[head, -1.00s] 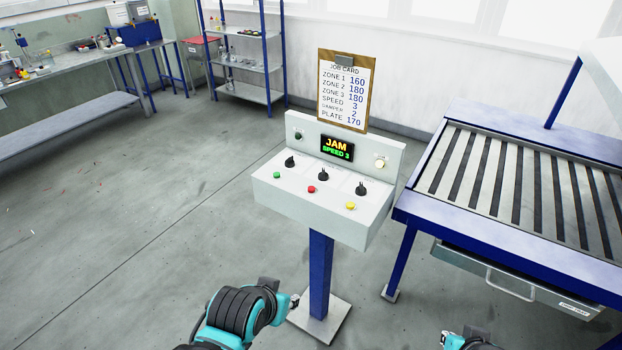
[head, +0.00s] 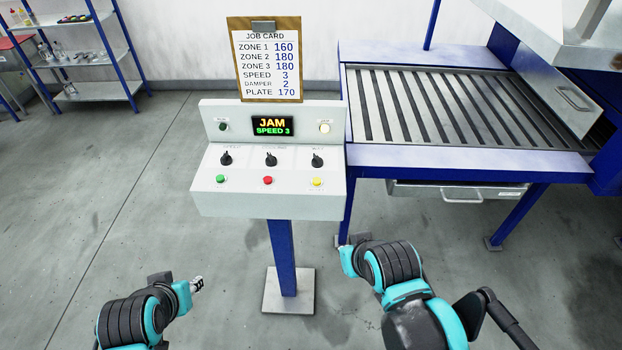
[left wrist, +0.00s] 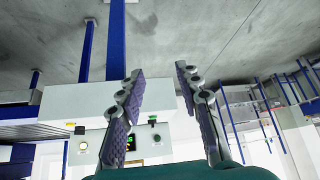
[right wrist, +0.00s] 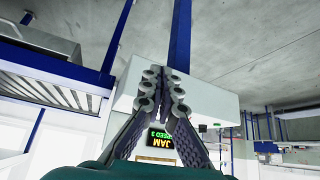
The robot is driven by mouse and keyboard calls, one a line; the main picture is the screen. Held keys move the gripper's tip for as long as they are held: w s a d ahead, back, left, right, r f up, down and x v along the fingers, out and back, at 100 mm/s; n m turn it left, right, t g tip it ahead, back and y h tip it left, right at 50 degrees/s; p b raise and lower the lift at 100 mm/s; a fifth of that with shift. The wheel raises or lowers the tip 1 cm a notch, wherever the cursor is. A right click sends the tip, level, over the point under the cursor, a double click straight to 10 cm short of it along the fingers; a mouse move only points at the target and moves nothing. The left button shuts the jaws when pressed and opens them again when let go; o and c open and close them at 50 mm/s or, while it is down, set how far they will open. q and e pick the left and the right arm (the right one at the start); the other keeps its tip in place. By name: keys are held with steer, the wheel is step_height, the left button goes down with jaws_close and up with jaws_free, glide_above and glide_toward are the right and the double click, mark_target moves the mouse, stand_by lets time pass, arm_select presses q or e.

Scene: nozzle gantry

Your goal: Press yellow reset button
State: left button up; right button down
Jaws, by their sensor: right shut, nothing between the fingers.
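The yellow button (head: 317,182) sits at the right end of the front row on the white control console (head: 240,201), below a black knob. A red button (head: 268,180) and a green button (head: 220,178) sit left of it. The display (head: 272,126) reads JAM, SPEED 3. My left gripper (left wrist: 159,70) is open and empty, low and left of the console's post in the head view. My right gripper (right wrist: 162,75) is shut and empty, below the console's right end and touching nothing I can see. Its fingertips are hard to make out in the head view.
A job card (head: 266,62) stands behind the console. The slatted conveyor table (head: 420,158) with a drawer (head: 455,191) stands close at the right. The blue post (head: 282,255) stands on a floor plate (head: 289,303).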

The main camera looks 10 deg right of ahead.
arm_select(q)
steer(key=o, duration=0.4)
steer(key=shift+o, duration=0.6)
step_height(320, 180, up, 4)
steer(key=p, duration=0.3)
steer(key=shift+s+f, duration=0.1)
steer(key=shift+f, duration=0.15)
arm_select(e)
step_height(320, 180, up, 10)
steer(key=m+t+y+p, duration=0.1)
steer(key=m+y+p, duration=0.3)
steer(key=p, duration=0.7)
glide_above(318, 181)
steer(key=m, duration=0.1)
arm_select(q)
step_height(318, 181, up, 10)
steer(key=shift+r, duration=0.25)
arm_select(e)
steer(key=shift+s+f+h, duration=0.1)
steer(key=shift+f+h, duration=0.05)
steer(key=shift+h, duration=0.25)
arm_select(q)
step_height(318, 181, down, 7)
steer(key=b, duration=0.7)
arm_select(e)
step_height(318, 181, down, 9)
steer(key=shift+r, duration=0.1)
